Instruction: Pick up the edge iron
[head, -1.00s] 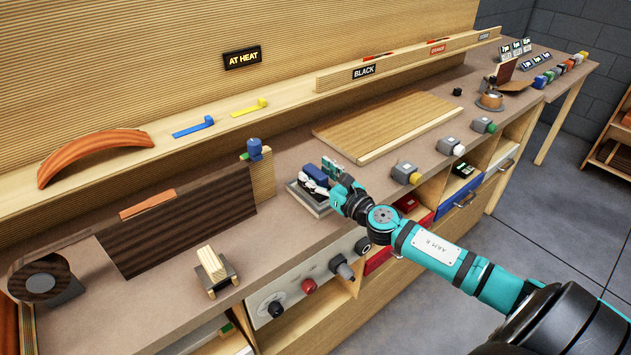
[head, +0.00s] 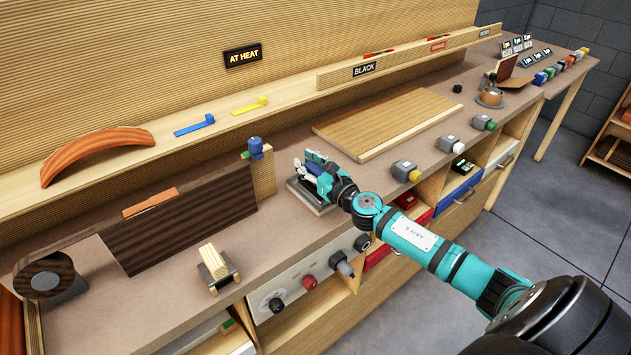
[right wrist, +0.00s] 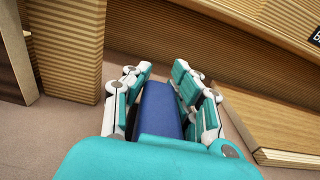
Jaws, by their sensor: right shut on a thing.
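The edge iron (right wrist: 160,110), with a blue body, sits between the two fingers of my right gripper (right wrist: 160,92) in the right wrist view, with pads against both its sides. In the head view my right gripper (head: 317,172) is shut on it over a dark grey stand (head: 305,195) near the bench's front edge. There the fingers mostly hide the iron, and I cannot tell whether it still touches the stand. My left gripper is in neither view.
A pale wooden board (head: 390,122) lies behind and right of the gripper. A clamp with a blue knob (head: 255,147) and a dark veneered panel (head: 190,230) stand to the left. A small wooden block on a holder (head: 213,262) and control knobs (head: 309,282) are in front.

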